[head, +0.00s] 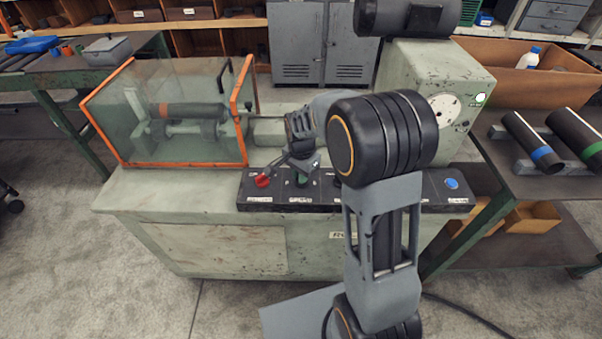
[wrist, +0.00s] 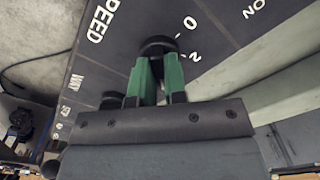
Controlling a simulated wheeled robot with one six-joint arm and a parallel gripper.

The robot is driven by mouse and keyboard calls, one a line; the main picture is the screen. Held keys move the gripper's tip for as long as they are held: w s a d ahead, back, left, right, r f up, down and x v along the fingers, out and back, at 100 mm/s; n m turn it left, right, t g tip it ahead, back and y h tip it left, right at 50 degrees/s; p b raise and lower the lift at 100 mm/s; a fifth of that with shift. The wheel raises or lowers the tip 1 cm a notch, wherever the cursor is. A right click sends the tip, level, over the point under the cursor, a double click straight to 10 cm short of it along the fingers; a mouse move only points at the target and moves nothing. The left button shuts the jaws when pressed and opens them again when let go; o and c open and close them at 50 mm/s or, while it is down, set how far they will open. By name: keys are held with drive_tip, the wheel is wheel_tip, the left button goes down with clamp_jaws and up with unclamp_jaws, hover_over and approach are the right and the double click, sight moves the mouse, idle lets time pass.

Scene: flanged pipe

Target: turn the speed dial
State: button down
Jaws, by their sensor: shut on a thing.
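The speed dial (wrist: 158,45) is a black round knob on the dark control panel. In the wrist view it sits beside the white word SPEED and the marks 0 and 2. My gripper (wrist: 158,66) has green fingers shut on the dial. In the head view my gripper (head: 300,172) is at the panel (head: 268,196), to the right of a red knob (head: 262,180). My arm hides part of the panel there, and the dial itself is hard to make out. The dial's pointer cannot be seen.
An orange-framed clear guard (head: 178,112) stands at the left of the machine. A blue button (head: 452,183) is at the panel's right end. A second dark knob (wrist: 110,99) is close to my gripper in the wrist view. Dark pipes (head: 534,142) lie on the right-hand table.

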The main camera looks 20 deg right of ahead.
drive_tip(key=m, duration=0.5)
drive_tip(key=shift+m, duration=0.3)
drive_tip(key=shift+m+p, duration=0.35)
drive_tip(key=shift+m, duration=1.75)
drive_tip(key=c, duration=1.2)
unclamp_jaws()
drive_tip(key=shift+o, duration=0.2)
wheel_tip(320, 180, up, 14)
drive_tip(key=shift+p, duration=0.4)
